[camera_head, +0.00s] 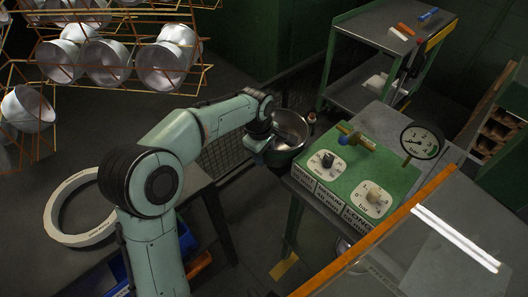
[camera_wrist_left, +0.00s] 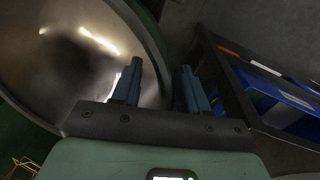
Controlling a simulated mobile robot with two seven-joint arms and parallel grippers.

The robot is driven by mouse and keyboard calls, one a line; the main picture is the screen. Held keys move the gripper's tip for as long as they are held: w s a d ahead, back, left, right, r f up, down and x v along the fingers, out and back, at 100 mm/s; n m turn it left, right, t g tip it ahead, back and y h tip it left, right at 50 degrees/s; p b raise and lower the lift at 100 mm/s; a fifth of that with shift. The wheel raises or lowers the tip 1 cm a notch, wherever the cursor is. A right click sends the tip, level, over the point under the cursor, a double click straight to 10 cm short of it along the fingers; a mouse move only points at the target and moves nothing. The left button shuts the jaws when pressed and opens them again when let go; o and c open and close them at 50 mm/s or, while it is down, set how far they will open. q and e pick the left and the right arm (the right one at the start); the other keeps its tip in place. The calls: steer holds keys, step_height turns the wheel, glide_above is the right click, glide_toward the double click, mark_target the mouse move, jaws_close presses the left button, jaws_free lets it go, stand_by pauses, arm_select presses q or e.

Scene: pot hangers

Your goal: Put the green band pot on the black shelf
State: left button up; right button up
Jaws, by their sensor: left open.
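The pot (camera_head: 292,127) is a round metal bowl with a dark green band around its outside, beside the left edge of the green control box. It fills the upper left of the left wrist view (camera_wrist_left: 75,50), with its shiny inside showing. My left gripper (camera_wrist_left: 160,85) is open, with its two fingers on either side of the pot's rim as seen from the wrist. I cannot tell whether they touch it. In the head view my left gripper (camera_head: 262,138) is at the pot's left side, its fingertips mostly hidden. I cannot tell which surface is the black shelf.
The green control box (camera_head: 395,170) carries gauges and knobs. An orange wire rack (camera_head: 150,12) at upper left holds several metal pots. A white ring (camera_head: 52,215) lies on a dark table. A grey trolley (camera_head: 365,35) stands at the back. Blue boxes (camera_wrist_left: 280,105) show in the wrist view.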

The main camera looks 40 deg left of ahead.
arm_select(q)
step_height(320, 180, up, 12)
steer(key=s+p, duration=0.1)
steer(key=p, duration=0.1)
steer(key=shift+s+p, duration=0.3)
steer(key=shift+p, duration=0.1)
arm_select(e)
steer(key=shift+s+r+g, duration=0.15)
steer(key=shift+s+r, duration=0.15)
steer(key=shift+r, duration=0.3)
steer(key=shift+s+r+g, duration=0.15)
steer(key=shift+s+r, duration=0.1)
steer(key=shift+r, duration=0.3)
